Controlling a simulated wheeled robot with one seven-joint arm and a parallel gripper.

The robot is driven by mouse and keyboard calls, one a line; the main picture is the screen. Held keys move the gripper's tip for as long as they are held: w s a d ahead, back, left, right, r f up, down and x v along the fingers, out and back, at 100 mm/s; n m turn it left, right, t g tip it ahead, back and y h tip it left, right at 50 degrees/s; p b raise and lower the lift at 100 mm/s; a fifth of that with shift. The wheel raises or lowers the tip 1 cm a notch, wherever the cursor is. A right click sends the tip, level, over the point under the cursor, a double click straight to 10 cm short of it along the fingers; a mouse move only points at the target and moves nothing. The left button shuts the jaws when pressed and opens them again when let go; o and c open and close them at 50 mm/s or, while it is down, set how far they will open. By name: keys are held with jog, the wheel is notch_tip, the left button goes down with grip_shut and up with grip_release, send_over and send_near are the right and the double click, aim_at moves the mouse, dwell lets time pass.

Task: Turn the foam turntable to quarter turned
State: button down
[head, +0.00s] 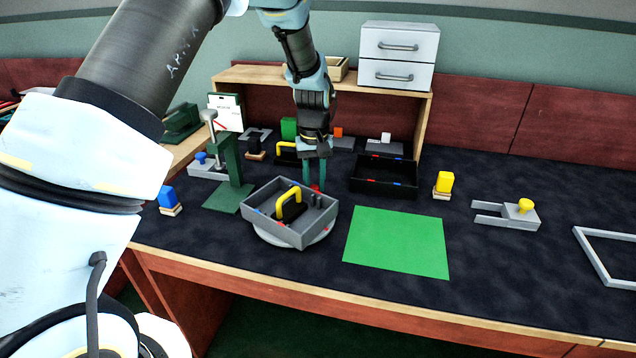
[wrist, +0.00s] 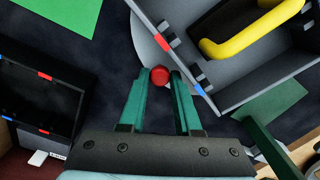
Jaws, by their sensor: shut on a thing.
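The turntable (head: 325,236) is a round light grey disc near the table's front edge, mostly hidden under a grey tray (head: 272,229). Its edge also shows in the wrist view (wrist: 148,42). A red knob (wrist: 159,75) stands at the disc's rim, and it is partly visible in the head view (head: 316,188). My gripper (head: 316,178) points down behind the tray. In the wrist view its green fingers (wrist: 160,80) are shut on the red knob, one on each side. The tray holds a block with a yellow handle (head: 290,195) and sits turned at an angle.
A green clamp stand (head: 232,165) is close on the left. A black tray (head: 372,188) is to the right of my gripper, with a yellow block (head: 445,182) beyond it. A flat green mat (head: 396,243) lies right of the turntable. A wooden shelf (head: 425,115) stands behind.

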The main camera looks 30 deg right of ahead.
jog(key=shift+w+a+n+p, duration=0.2)
jog(key=shift+w+a+n, duration=0.3)
jog(key=shift+n, duration=0.45)
jog(key=shift+w+a+n+p, duration=0.15)
jog(key=shift+w+a+n, duration=0.15)
jog(key=shift+w+n, duration=0.5)
jog(key=shift+a+n, duration=0.1)
jog(key=shift+n, duration=0.25)
jog(key=c, duration=0.9)
grip_release()
jog(key=shift+r, duration=0.1)
notch_tip(320, 180, up, 11)
jog(key=b, duration=0.1)
